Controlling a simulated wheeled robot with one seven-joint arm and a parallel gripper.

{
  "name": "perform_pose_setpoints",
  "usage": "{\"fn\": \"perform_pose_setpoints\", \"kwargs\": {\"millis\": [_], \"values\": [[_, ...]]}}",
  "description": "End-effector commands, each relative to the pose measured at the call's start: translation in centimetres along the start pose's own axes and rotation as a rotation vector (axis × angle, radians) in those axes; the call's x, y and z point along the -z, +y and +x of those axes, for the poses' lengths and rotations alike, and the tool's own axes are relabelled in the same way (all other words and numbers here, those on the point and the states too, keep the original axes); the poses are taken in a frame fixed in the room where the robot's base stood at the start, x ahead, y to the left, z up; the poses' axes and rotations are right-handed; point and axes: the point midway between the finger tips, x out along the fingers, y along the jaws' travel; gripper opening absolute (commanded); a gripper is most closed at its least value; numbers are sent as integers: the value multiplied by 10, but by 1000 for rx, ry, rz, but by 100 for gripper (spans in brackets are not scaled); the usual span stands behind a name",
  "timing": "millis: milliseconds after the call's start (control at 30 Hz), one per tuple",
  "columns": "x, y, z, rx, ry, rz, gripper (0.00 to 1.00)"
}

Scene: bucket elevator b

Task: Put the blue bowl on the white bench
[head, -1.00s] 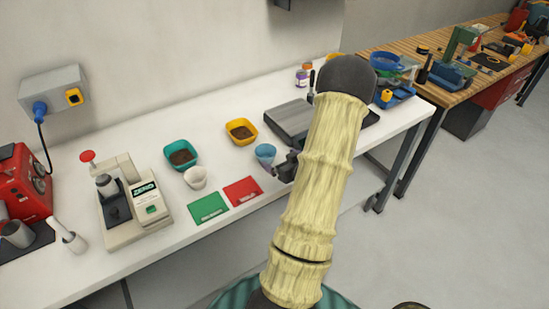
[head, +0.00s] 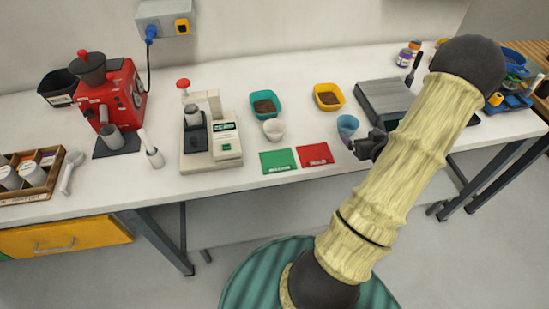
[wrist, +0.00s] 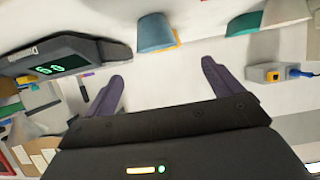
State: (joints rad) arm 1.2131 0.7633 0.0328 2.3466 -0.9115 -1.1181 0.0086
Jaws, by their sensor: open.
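A blue bowl (head: 515,56) stands at the right edge of the head view, by the wooden workbench; it is small and partly cut by clutter. A small light-blue cup (head: 348,125) stands on the white bench (head: 310,195). My gripper (head: 366,146) is close to the cup, on its right in the head view. In the wrist view my gripper (wrist: 162,84) has its two dark purple fingers spread with nothing between them. The blue cup (wrist: 155,33) shows beyond the fingers, apart from them.
A scale (head: 385,103), a yellow bowl (head: 328,97), a teal bowl (head: 266,105), a white cup (head: 274,130) and green (head: 279,161) and red (head: 315,154) cards lie around. A press (head: 210,140) and a red grinder (head: 122,95) stand left.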

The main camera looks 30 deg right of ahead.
Motion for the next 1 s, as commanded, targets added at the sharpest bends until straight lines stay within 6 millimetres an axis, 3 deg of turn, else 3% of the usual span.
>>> {"fn": "perform_pose_setpoints", "kwargs": {"millis": [167, 267, 467, 567, 767, 1000], "values": [[17, -38, 17, 15, -114, -62, 92], [28, -70, 24, 19, -210, -104, 92], [44, -140, 17, 24, -391, -164, 92], [50, -177, 4, 32, -473, -184, 92], [51, -251, -40, 68, -638, -206, 92], [39, -329, -117, 154, -835, -221, 92]]}}
